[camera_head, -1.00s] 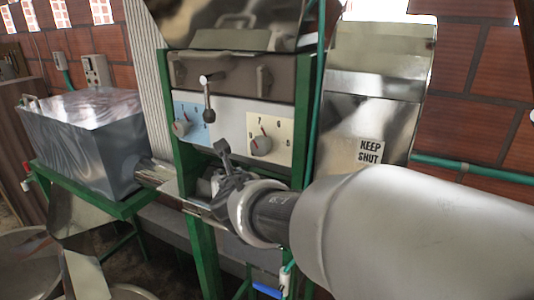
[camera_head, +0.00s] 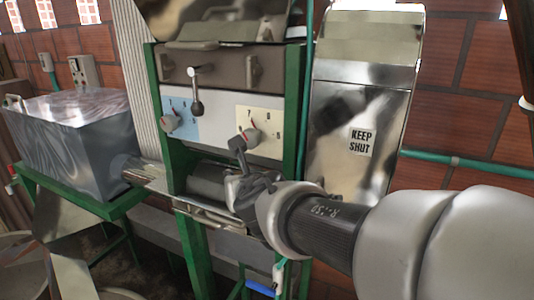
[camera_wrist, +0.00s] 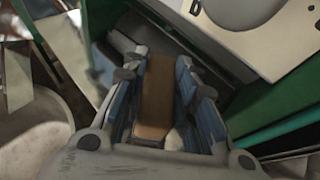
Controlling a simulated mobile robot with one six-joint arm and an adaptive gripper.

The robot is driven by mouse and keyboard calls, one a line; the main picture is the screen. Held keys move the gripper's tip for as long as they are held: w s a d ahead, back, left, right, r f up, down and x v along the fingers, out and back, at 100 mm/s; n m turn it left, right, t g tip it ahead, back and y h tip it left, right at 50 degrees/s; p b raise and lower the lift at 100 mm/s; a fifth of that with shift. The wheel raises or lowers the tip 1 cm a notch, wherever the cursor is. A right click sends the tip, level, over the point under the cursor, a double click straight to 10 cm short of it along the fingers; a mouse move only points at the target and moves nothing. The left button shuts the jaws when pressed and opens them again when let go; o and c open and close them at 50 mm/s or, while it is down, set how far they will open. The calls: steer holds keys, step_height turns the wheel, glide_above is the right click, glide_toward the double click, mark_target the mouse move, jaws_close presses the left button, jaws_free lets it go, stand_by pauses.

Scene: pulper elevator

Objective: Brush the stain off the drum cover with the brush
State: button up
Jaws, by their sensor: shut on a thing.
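My gripper (camera_head: 245,180) is in front of the green-framed machine, below the dial panel. In the wrist view its fingers (camera_wrist: 158,72) are closed on both sides of a brown, wooden-looking block, which I take to be the brush (camera_wrist: 155,95). The brush's bristles are not clear in either view. A dark grey rounded surface (camera_head: 207,180), perhaps the drum cover, shows in the opening left of my gripper. My gripper overlaps its right part in the picture, and I cannot tell whether the brush touches it. I cannot make out a stain on it.
A white and blue dial panel (camera_head: 220,130) with a lever (camera_head: 196,95) is just above my gripper. A shiny metal panel marked KEEP SHUT (camera_head: 340,175) stands to the right. A grey metal box (camera_head: 75,135) is at left. Green frame posts (camera_head: 193,250) flank the opening.

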steer(key=shift+s+d+f+b, duration=0.15)
steer(key=shift+s+d, duration=0.1)
steer(key=shift+d, duration=0.35)
steer(key=shift+s+d+r+b, duration=0.15)
steer(key=shift+s+d, duration=0.1)
steer(key=shift+d, duration=0.35)
steer(key=shift+w+a+r+p, duration=0.1)
steer(key=shift+w+a+p, duration=0.25)
steer(key=shift+a, duration=0.45)
steer(key=shift+w+a+p, duration=0.2)
steer(key=shift+w+a, duration=0.15)
steer(key=shift+a, duration=0.45)
steer(key=shift+w+a+p, duration=0.2)
steer(key=shift+w+a, duration=0.1)
steer(key=shift+a, duration=0.4)
steer(key=shift+w+a+p, duration=0.15)
steer(key=shift+w+a, duration=0.1)
steer(key=shift+a, duration=0.5)
steer(key=shift+w+a+p, duration=0.2)
steer(key=shift+w+a, duration=0.1)
steer(key=shift+a, duration=0.4)
steer(key=shift+w+a+p, duration=0.3)
steer(key=shift+w+a, duration=0.05)
steer(key=shift+a, duration=0.4)
steer(key=shift+w+a+p, duration=0.3)
steer(key=shift+a, duration=0.45)
steer(key=shift+s, duration=0.1)
